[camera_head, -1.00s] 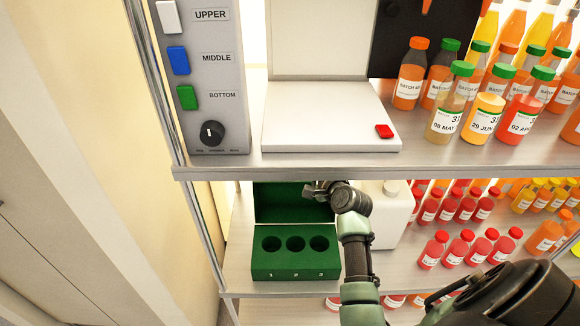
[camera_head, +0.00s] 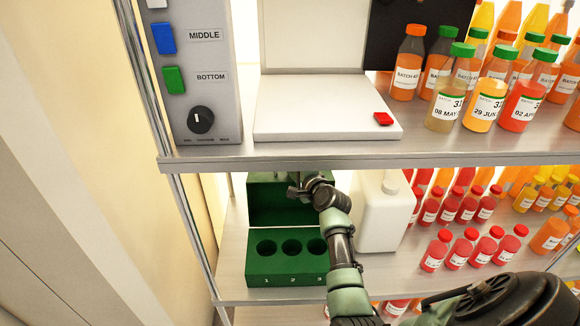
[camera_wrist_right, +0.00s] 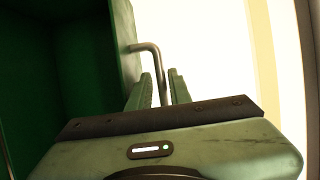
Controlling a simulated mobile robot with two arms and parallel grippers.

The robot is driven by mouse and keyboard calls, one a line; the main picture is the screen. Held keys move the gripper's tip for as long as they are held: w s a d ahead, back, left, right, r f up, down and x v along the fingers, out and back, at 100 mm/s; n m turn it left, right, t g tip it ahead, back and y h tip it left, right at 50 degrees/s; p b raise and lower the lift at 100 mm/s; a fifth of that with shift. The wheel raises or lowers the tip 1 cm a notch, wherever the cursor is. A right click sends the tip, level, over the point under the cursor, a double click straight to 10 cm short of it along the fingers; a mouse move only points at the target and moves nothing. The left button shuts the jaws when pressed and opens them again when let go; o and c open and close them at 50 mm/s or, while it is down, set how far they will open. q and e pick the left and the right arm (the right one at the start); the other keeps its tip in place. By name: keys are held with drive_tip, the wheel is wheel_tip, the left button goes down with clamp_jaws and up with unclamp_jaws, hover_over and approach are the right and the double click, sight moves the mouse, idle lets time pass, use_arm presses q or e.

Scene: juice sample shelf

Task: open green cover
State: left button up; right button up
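The green box (camera_head: 287,279) stands on the lower shelf, with three round holes numbered 1, 2 and 3 in its top. Its green cover (camera_head: 264,205) stands raised at the back, and my right gripper (camera_head: 294,190) is in front of the cover's right part. In the wrist view, the green cover (camera_wrist_right: 122,45) has a bent metal handle (camera_wrist_right: 153,50) at its edge. My right gripper (camera_wrist_right: 161,88) is open there, with the handle's bar between its fingers and light showing beside it. My left gripper is not in view.
A white jug (camera_head: 381,215) stands right of the box, with several red-capped bottles (camera_head: 457,250) beyond it. The upper shelf's edge (camera_head: 350,162) runs above my right arm. A button panel (camera_head: 199,80) stands on the upper shelf at left.

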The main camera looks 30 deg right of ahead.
drive_tip(key=shift+x, duration=0.75)
clamp_jaws()
drive_tip(key=shift+f, duration=0.1)
idle(0.9)
